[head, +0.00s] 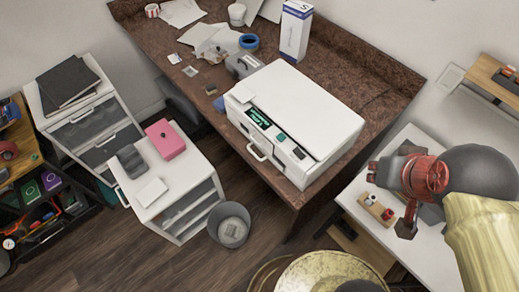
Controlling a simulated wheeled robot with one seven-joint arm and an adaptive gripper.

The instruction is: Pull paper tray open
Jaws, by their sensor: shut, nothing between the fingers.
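The white printer (295,115) stands on the brown desk, its front facing the lower left in the head view. Its front has a small lit display (258,116) and buttons. Below these is the front of the paper tray (270,160) with a pale loop handle (258,152). The tray front looks flush with the body. My gripper (391,200), red and dark grey, is at the right over a white table, well apart from the printer. It is shut and holds nothing.
The brown desk (362,82) also holds a blue-and-white box (295,32), blue tape (249,42) and papers. A bin (230,225) and a white drawer unit (168,190) stand left of the printer front. The white table (440,248) bears a small wooden block (374,208). Open floor lies before the desk.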

